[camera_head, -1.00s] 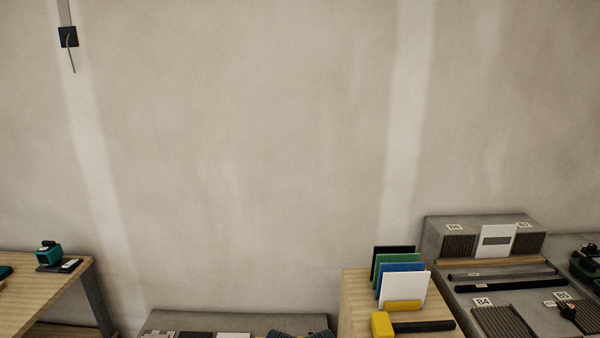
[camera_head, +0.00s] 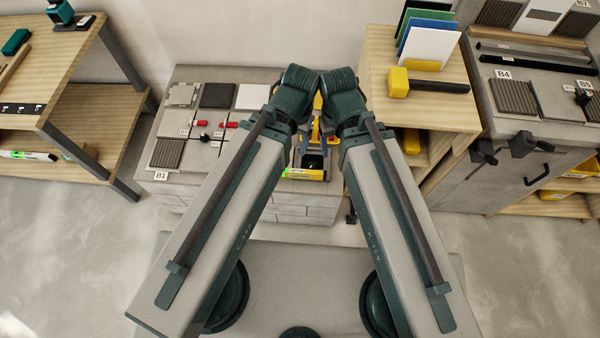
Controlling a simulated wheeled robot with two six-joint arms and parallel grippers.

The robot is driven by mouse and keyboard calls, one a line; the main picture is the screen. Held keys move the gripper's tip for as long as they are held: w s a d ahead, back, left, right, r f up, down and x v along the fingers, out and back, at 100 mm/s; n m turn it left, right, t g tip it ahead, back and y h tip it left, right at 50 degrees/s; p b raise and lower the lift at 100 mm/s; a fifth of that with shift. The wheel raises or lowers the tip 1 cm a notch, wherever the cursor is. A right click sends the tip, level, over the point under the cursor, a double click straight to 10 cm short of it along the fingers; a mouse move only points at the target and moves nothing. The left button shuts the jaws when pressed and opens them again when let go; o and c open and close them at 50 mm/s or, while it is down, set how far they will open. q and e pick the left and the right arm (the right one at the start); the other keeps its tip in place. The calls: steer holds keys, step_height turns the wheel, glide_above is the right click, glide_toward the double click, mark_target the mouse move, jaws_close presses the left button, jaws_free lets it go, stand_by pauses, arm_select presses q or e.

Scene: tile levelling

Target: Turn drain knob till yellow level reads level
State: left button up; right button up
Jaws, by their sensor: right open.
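A yellow level (camera_head: 303,174) with a bright green vial lies at the front of the grey bench (camera_head: 160,195), seen between my two forearms. Its bubble is too small to read. A small black knob (camera_head: 205,137) sits on the bench left of my left arm, beside red-handled parts; I cannot tell whether it is the drain knob. My right gripper (camera_head: 328,128) is open, low between the forearms and behind the level, and only partly seen. My left gripper is hidden behind its own wrist. Blue and yellow parts around the grippers are too small to make out.
A wooden table (camera_head: 90,70) stands at left, with another level (camera_head: 28,155) on its lower shelf. At right, a wooden stand (camera_head: 440,110) holds coloured sheets (camera_head: 428,42) and a yellow-headed mallet (camera_head: 398,82). The front floor is clear.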

steer(key=shift+f, duration=0.1)
stand_by(0.6)
steer(key=n+y+b, duration=0.1)
steer(key=n+b, duration=0.8)
steer(key=b, duration=1.9)
glide_above(312, 165)
step_height(312, 165, down, 28)
steer(key=r, duration=0.1)
steer(key=shift+w+f, duration=0.15)
steer(key=shift+f, duration=0.15)
step_height(312, 165, down, 14)
steer(key=b, duration=1.3)
steer(key=shift+b, duration=0.3)
steer(key=shift+r, duration=0.1)
jaws_close()
